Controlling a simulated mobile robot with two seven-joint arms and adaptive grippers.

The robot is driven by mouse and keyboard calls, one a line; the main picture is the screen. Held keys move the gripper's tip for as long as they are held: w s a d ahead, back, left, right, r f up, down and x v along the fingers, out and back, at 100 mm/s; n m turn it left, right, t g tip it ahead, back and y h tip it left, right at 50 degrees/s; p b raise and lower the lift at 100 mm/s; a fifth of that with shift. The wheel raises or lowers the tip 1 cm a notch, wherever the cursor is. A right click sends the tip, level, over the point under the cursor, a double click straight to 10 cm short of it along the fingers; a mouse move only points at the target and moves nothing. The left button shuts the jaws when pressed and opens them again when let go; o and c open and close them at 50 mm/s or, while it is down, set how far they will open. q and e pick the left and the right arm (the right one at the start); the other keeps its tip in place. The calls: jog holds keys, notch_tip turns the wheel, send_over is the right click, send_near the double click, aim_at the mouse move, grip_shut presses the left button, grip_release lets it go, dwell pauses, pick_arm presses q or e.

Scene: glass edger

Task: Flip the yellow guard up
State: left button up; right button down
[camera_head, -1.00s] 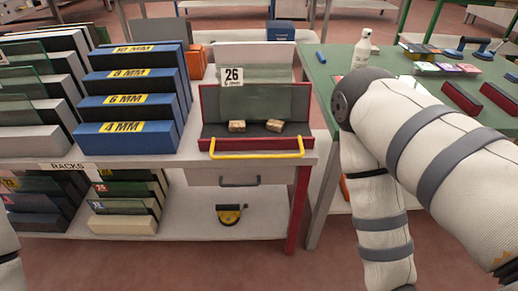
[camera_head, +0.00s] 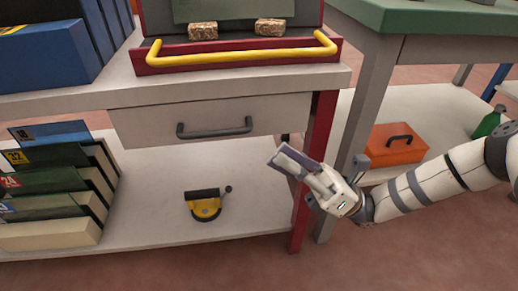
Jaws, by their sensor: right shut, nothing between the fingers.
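The yellow guard (camera_head: 240,54) is a bent bar lying low along the front of the red-edged glass edger (camera_head: 150,66), at the top of the view. Its two ends bend back toward the machine's sides. My right gripper (camera_head: 281,158) is shut and empty, below and to the right of the guard and apart from it. It is in front of the bench's red leg, lower than the bench top. My left gripper is out of view.
A drawer with a dark handle (camera_head: 214,128) sits under the bench top. The red leg (camera_head: 318,130) stands close to my right gripper. A yellow and black tool (camera_head: 205,206) lies on the lower shelf. An orange case (camera_head: 396,144) is under the green-topped table (camera_head: 430,20).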

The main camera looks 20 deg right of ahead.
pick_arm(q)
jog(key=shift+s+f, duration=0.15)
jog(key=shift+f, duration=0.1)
pick_arm(e)
jog(key=shift+w+d+r+t, duration=0.2)
jog(key=shift+d+r+t, duration=0.1)
jog(key=shift+d, duration=0.3)
jog(key=shift+w+d+r+t, duration=0.15)
jog(key=shift+d+t, duration=0.15)
jog(key=shift+d, duration=0.3)
jog(key=p, duration=0.1)
send_near(222, 61)
jog(key=a+f, duration=0.2)
jog(key=a, duration=0.1)
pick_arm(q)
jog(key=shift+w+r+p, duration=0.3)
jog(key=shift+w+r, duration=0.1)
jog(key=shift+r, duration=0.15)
pick_arm(e)
jog(key=r, duration=0.1)
jog(key=w+r, duration=0.1)
jog(key=r, duration=0.3)
jog(key=shift+w, duration=0.35)
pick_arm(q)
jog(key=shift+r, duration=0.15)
pick_arm(e)
jog(key=shift+m, duration=0.3)
